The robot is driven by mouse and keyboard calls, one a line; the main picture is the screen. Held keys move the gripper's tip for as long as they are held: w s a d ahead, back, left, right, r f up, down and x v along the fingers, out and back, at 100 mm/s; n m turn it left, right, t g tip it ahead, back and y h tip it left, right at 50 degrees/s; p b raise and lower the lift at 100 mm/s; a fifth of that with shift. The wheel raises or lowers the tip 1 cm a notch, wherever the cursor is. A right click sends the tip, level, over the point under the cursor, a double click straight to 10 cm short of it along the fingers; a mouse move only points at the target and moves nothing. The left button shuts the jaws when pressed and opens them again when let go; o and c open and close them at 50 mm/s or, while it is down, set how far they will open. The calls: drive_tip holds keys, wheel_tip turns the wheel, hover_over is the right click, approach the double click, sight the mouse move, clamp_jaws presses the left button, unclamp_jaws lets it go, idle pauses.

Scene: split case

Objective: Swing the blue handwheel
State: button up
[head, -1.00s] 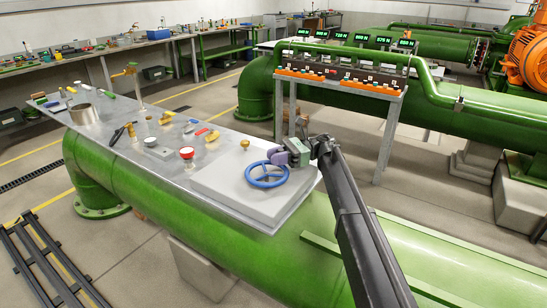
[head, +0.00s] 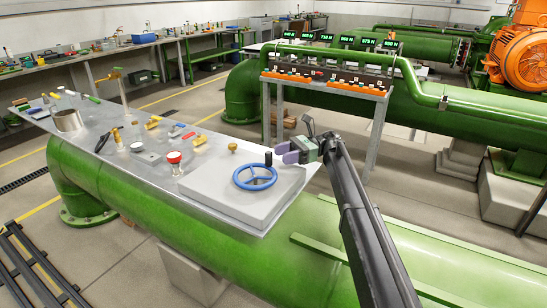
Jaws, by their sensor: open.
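The blue handwheel (head: 255,184) lies flat on a grey block at the near right end of the metal plate. A dark upright knob (head: 268,158) stands at its far right rim. My gripper (head: 279,154) is just to the right of and beyond the wheel, its purple-grey fingers pointing left. It is open, and the knob appears close to the fingertips. I cannot tell whether the knob lies between the fingers.
A brass knob (head: 232,147) stands on the block's far side. A red-topped valve (head: 174,158), yellow handles and a metal cylinder (head: 68,119) stand farther left on the plate. A panel with green displays (head: 325,87) stands behind on a frame.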

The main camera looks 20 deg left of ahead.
drive_tip(key=shift+m+t+y, duration=0.4)
drive_tip(key=shift+t+y, duration=0.1)
drive_tip(key=d, duration=0.4)
drive_tip(key=shift+s+d+f, duration=0.15)
drive_tip(key=shift+s+d, duration=0.05)
drive_tip(key=shift+d, duration=0.2)
drive_tip(key=c, duration=0.5)
drive_tip(key=s+d+m+t+y, duration=0.1)
drive_tip(key=d+t, duration=0.1)
drive_tip(key=d, duration=0.1)
drive_tip(key=s+d+m+t+y, duration=0.1)
drive_tip(key=s+d+m+t, duration=0.1)
drive_tip(key=d, duration=0.1)
drive_tip(key=s+d+m+t+y, duration=0.2)
drive_tip(key=d+t, duration=0.1)
drive_tip(key=shift+s+d, duration=0.1)
drive_tip(key=shift+d, duration=0.05)
clamp_jaws()
drive_tip(key=a+m+t, duration=0.1)
drive_tip(key=a, duration=0.3)
drive_tip(key=w+a+m+t, duration=0.1)
drive_tip(key=a+t, duration=0.1)
drive_tip(key=a, duration=0.3)
drive_tip(key=a+m+t, duration=0.1)
drive_tip(key=a, duration=0.4)
drive_tip(key=shift+w+a+t+y, duration=0.2)
drive_tip(key=shift+w+t+y, duration=0.1)
drive_tip(key=shift+w+y, duration=0.1)
